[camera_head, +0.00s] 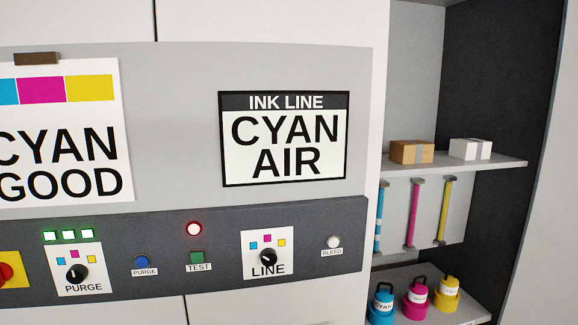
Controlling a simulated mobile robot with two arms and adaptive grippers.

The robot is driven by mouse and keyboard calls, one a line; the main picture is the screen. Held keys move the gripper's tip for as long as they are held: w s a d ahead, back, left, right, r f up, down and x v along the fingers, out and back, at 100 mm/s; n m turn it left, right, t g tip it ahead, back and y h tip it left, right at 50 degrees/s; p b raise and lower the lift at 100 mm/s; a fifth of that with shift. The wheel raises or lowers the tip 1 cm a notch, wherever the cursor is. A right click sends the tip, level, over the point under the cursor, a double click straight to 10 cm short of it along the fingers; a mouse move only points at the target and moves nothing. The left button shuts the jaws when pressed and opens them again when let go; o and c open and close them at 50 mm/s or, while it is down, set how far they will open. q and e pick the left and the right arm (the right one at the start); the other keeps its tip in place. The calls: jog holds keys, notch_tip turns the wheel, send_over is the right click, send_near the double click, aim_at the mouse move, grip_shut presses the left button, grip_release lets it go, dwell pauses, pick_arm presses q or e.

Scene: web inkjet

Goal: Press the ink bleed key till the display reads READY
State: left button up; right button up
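The bleed key (333,241) is a small round white button at the right end of the dark control strip, with a BLEED label below it. The display (284,139) above the strip is headed INK LINE and reads CYAN AIR, not READY. The LINE selector (268,258) is a black knob left of the bleed key, with cyan, magenta and yellow marks around it. Neither of my grippers is in view.
The strip also carries a PURGE knob (77,274), a blue PURGE button (141,262), a green TEST button (197,257), a lit red lamp (194,229) and lit green lamps (69,235). Shelves (450,164) at the right hold boxes and ink bottles (416,305).

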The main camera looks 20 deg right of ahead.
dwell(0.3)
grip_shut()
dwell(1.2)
